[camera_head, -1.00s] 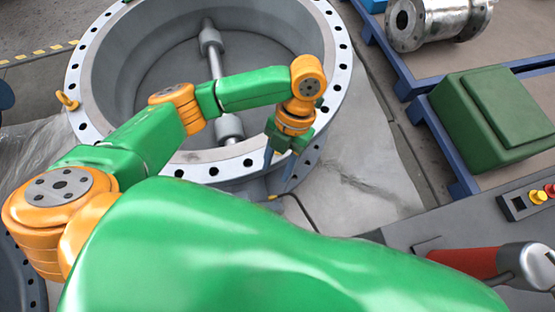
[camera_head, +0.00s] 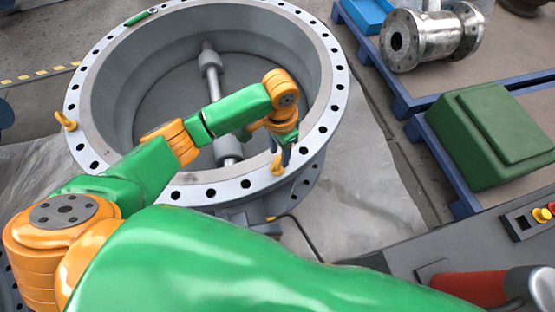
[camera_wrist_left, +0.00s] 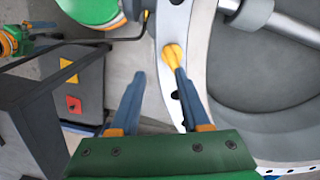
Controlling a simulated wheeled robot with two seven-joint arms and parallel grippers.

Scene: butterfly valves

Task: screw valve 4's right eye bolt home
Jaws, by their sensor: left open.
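The big grey valve (camera_head: 89,160) lies with its pale, holed flange ring facing up. Its right eye bolt, yellow-orange (camera_head: 278,168), stands on the near right of the flange. It also shows in the left wrist view (camera_wrist_left: 172,53). My left gripper (camera_head: 281,156) is over that part of the flange, close to the bolt. In the left wrist view the gripper (camera_wrist_left: 160,76) is open, with the bolt's ring just beyond the right fingertip, not between the fingers. I cannot tell if that finger touches it. The bolt's thread is hidden. My right gripper is out of view.
Another yellow eye bolt (camera_head: 66,122) stands on the flange's left side. A green box (camera_head: 490,130) and a metal flanged pipe piece (camera_head: 425,38) are on blue-framed pallets at the right. A grey panel with buttons (camera_head: 528,221) is at the lower right.

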